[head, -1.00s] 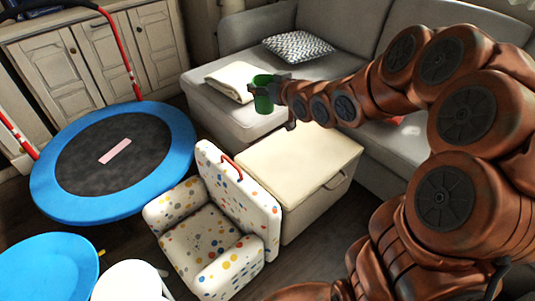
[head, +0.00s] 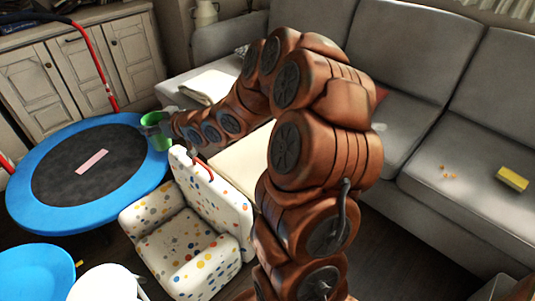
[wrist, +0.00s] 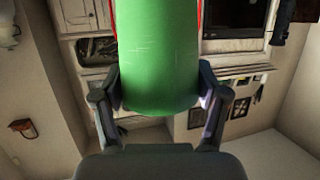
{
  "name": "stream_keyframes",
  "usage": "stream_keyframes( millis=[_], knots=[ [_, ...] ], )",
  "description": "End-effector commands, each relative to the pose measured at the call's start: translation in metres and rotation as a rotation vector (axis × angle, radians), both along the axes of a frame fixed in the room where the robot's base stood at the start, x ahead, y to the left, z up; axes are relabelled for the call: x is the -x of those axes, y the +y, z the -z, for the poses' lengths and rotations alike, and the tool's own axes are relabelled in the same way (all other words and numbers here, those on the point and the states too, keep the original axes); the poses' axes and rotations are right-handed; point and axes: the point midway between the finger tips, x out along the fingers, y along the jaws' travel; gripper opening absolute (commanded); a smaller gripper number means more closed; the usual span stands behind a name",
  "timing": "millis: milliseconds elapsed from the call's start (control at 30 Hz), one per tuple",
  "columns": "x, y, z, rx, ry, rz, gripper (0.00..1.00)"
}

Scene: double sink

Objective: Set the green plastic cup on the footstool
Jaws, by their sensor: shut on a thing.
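The green plastic cup (head: 154,119) is held up in the air, in front of the blue trampoline rim in the head view. My gripper (head: 155,131) is shut on it. In the wrist view the cup (wrist: 158,55) fills the top middle, with one finger of my gripper (wrist: 158,95) on each side. What looks like the footstool, a low cream-topped block (head: 236,164), stands right of and behind the spotted child's chair. My arm hides part of its top. The cup is left of the footstool in the picture, not over it.
The spotted child's chair (head: 190,255) stands in front of the footstool. A trampoline (head: 62,212) with a red handle is at left. A grey sofa (head: 455,140) runs behind, with a yellow block (head: 512,179) on it. A white round stool (head: 105,285) is at front left.

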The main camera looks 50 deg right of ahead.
Motion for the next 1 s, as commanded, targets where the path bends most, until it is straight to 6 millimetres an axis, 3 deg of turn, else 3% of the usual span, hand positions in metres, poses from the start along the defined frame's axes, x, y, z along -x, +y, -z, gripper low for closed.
stream_keyframes(
  millis=[33, 100, 267, 500, 800, 1000],
  knots=[
    [0.003, -0.021, 0.017, -0.002, 0.004, 0.020, 0.41],
    [0.008, -0.043, 0.035, -0.003, 0.006, 0.035, 0.41],
    [0.024, -0.091, 0.073, -0.003, 0.003, 0.068, 0.41],
    [0.062, -0.158, 0.131, -0.005, 0.003, 0.118, 0.41],
    [0.126, -0.224, 0.197, -0.004, 0.002, 0.181, 0.41],
    [0.172, -0.254, 0.234, -0.004, 0.000, 0.224, 0.41]
  ],
)
